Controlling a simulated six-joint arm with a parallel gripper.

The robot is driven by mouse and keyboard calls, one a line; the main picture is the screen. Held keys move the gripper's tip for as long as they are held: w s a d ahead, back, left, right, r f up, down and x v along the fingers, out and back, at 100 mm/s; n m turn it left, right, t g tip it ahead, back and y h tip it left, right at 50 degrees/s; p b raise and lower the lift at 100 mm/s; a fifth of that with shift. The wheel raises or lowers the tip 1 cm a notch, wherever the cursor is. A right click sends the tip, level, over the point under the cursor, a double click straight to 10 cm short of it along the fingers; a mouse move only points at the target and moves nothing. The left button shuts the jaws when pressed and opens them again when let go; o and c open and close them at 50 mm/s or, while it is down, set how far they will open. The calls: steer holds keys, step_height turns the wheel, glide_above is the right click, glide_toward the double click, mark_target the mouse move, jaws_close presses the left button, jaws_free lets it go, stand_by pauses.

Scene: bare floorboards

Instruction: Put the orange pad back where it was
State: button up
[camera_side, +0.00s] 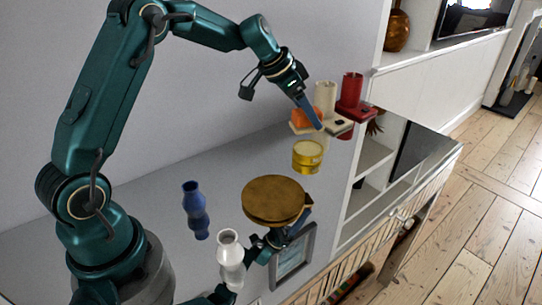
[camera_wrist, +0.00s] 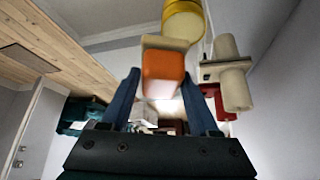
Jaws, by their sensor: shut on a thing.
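The orange pad (camera_side: 304,117) is a small rounded block, between the blue fingers of my gripper (camera_side: 310,114). In the wrist view the orange pad (camera_wrist: 163,72) sits between the two fingertips of my gripper (camera_wrist: 161,84), which is shut on it. A beige flat piece (camera_wrist: 166,43) shows right behind the pad; I cannot tell whether the two are joined. In the side view a finger hides part of the pad, and its height above the counter is hard to judge.
A cream cylinder (camera_side: 325,97) and a red cylinder (camera_side: 351,88) on flat bases stand close right of the pad. A yellow tin (camera_side: 307,157) stands just in front. A brown round disc (camera_side: 273,200), blue vase (camera_side: 195,209), white vase (camera_side: 230,256) and picture frame (camera_side: 294,260) are nearer.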

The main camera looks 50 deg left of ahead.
steer(key=w+d+f, duration=0.1)
steer(key=d+f, duration=0.1)
steer(key=d, duration=0.2)
steer(key=w+d+f, duration=0.2)
steer(key=d+f, duration=0.1)
steer(key=w+d+f, duration=0.1)
steer(key=d+f, duration=0.1)
steer(key=d, duration=0.2)
steer(key=shift+w+d+f, duration=0.15)
steer(key=shift+d, duration=0.15)
steer(key=shift+f, duration=1.95)
steer(key=o, duration=1.5)
steer(key=shift+f, duration=0.15)
steer(key=shift+c, duration=0.2)
